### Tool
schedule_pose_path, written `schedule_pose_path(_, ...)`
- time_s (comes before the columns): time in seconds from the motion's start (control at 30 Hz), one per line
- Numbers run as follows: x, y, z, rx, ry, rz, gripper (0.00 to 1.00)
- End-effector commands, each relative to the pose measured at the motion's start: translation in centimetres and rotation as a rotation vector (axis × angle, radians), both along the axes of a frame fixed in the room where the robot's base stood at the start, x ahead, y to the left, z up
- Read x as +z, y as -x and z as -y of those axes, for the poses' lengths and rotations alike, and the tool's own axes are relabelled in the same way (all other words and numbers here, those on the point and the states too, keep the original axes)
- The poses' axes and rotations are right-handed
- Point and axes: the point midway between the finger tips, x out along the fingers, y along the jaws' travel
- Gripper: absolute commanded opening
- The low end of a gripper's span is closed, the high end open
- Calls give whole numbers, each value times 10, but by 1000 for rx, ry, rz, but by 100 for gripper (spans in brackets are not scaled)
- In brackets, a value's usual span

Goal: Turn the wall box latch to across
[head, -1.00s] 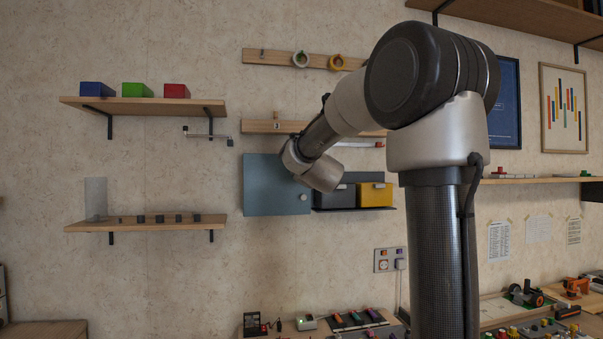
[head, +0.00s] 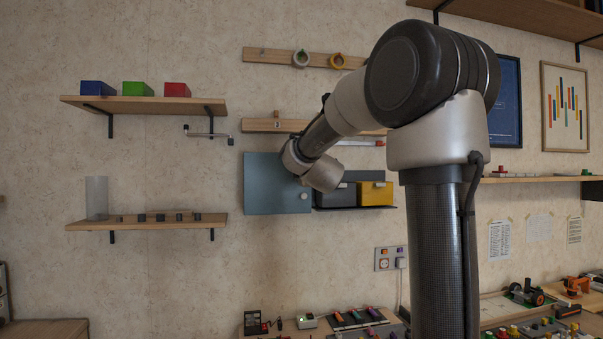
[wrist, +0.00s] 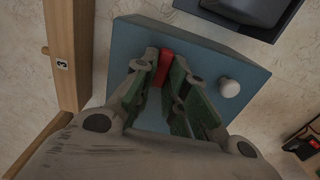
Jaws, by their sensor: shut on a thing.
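The wall box (head: 265,185) is a blue-grey box on the wall left of my arm in the head view. It also fills the middle of the wrist view (wrist: 205,55), with a round pale knob (wrist: 228,87) on its face. The latch (wrist: 164,66) is a red bar on the box's face in the wrist view. My gripper (wrist: 163,75) is shut on the red latch, with the fingers on either side of it. The fingers hide part of the latch. In the head view my wrist hides the gripper and the latch.
A grey bin (head: 335,196) and a yellow bin (head: 375,194) sit on a shelf right beside the box. A wooden rail (head: 262,126) runs above the box. A shelf with small dark blocks (head: 150,223) is to the left. The wall below the box is bare.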

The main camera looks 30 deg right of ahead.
Motion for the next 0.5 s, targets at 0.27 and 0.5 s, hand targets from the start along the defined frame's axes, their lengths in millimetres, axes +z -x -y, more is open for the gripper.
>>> schedule_pose_path(0.27,-1,0,-1,2,5,-5,0)
schedule_pose_path(0.5,-1,0,0,1,4,-4,36)
